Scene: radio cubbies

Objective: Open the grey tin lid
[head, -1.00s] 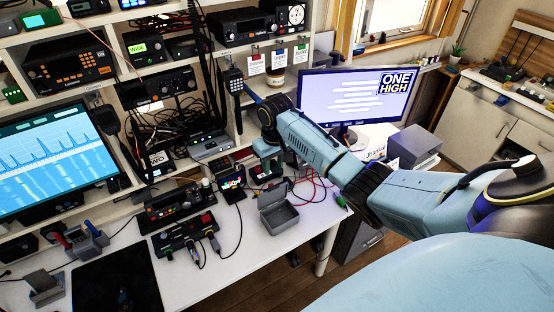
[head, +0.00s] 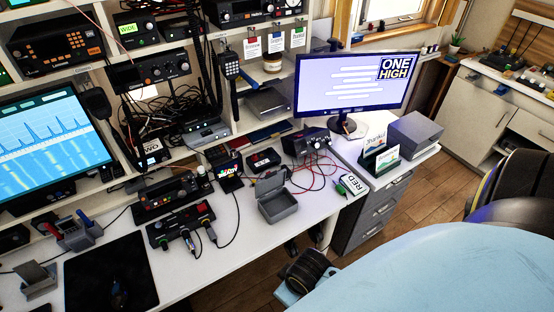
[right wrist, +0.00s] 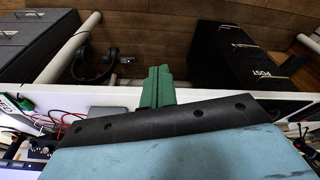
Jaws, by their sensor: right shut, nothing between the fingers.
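The grey tin (head: 280,206) sits on the white desk near its front edge. Its lid (head: 269,184) stands raised at the back, so the tin is open, and its inside looks empty. My right arm is low in front of the desk in the head view, and its gripper is hidden there. In the right wrist view my right gripper (right wrist: 157,80) shows as green fingers closed together with nothing between them, by the white desk edge. It is apart from the tin. My left gripper is in neither view.
Radio units with cables (head: 182,222) stand left of the tin. A small power unit (head: 306,143) with red leads is behind it to the right. A white card marked RED (head: 352,184) lies right. A monitor (head: 350,85) stands further back. Drawers (head: 375,212) are under the desk.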

